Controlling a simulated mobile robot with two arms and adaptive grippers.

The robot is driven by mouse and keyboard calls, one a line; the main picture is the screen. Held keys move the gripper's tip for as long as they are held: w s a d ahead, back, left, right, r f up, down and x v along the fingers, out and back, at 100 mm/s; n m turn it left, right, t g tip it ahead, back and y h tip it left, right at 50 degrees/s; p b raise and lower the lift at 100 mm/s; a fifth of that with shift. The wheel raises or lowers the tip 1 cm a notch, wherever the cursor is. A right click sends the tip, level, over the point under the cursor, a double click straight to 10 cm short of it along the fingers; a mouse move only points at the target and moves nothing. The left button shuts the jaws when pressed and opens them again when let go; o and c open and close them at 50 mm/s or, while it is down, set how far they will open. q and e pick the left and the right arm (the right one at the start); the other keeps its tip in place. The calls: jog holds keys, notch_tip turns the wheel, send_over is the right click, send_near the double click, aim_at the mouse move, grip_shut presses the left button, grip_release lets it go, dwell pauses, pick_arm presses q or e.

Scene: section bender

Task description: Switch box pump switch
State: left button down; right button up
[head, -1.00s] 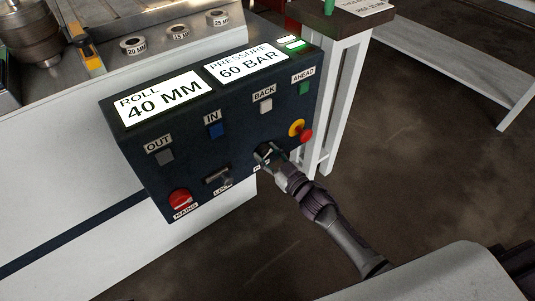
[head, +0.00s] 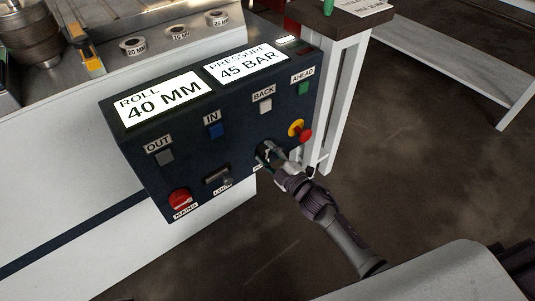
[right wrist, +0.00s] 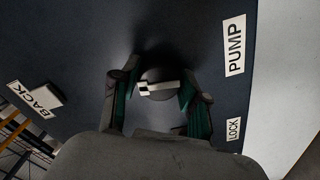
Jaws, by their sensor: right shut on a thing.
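The dark switch box (head: 235,160) hangs on the front of the white machine. My right gripper (head: 264,152) is at its lower right, shut on the pump switch, a round knob with a pale bar (right wrist: 157,88). In the right wrist view the fingers (right wrist: 158,95) stand on both sides of the knob, and the PUMP label (right wrist: 233,48) is beside it. In the head view the gripper mostly hides the knob. The pressure display (head: 247,63) reads 45 BAR and the roll display (head: 163,99) reads 40 MM. My left gripper is out of view.
A red mains knob (head: 180,200), a lock switch (head: 217,176) and a red emergency button (head: 305,136) on yellow sit near the knob. Blue, white, grey and green buttons are above. A white-legged stand (head: 345,85) is right of the box. Open floor lies at right.

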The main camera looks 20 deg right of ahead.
jog(key=shift+n, duration=0.8)
jog(key=o, duration=1.1)
jog(key=shift+o, duration=0.2)
jog(key=shift+s, duration=0.15)
jog(key=v, duration=1.1)
jog(key=shift+s+d, duration=0.15)
jog(key=shift+s, duration=0.25)
